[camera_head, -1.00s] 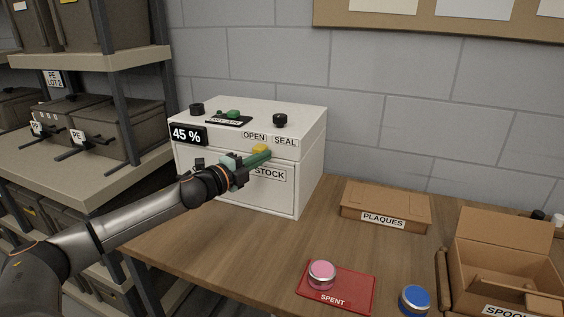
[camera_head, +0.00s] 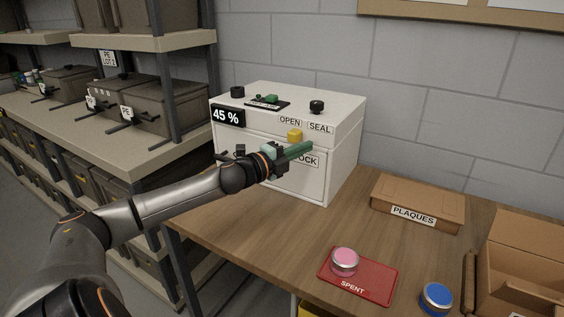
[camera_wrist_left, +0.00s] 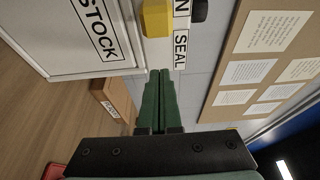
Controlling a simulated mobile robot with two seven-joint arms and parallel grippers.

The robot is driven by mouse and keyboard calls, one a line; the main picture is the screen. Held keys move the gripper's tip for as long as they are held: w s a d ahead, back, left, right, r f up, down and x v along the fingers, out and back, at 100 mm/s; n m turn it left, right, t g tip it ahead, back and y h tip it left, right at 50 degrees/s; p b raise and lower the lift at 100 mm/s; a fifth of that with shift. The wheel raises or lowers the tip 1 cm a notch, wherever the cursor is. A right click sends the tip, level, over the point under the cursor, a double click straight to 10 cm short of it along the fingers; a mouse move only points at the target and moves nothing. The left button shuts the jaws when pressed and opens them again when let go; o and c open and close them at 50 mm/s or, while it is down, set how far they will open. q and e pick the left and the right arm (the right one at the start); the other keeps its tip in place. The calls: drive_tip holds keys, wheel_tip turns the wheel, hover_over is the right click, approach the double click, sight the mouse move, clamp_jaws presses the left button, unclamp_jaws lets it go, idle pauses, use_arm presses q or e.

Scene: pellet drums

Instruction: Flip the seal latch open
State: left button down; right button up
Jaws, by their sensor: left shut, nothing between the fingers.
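The seal latch is a small yellow block (camera_head: 295,136) on the front of the white cabinet (camera_head: 343,150). It sits below the OPEN label (camera_head: 290,120), nearer to it than to the SEAL label (camera_head: 320,128). The latch also shows at the top of the left wrist view (camera_wrist_left: 156,18), beside the end of the OPEN label. My left gripper (camera_head: 308,147) has its green fingers shut and empty, just below and right of the latch in the head view. In the left wrist view the fingertips (camera_wrist_left: 159,73) are apart from the latch, near the SEAL label. My right gripper is not in view.
A display reading 45 % (camera_head: 228,116) and black knobs are on the cabinet. On the table are a PLAQUES box (camera_head: 420,200), a red SPENT mat (camera_head: 378,284) with a pink-topped tin (camera_head: 345,260), and a blue-topped tin (camera_head: 436,297). Shelves stand at left.

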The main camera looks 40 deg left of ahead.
use_arm(q)
drive_tip(key=s, duration=0.7)
drive_tip(key=shift+s+a, duration=0.3)
drive_tip(key=shift+s, duration=0.1)
idle(0.8)
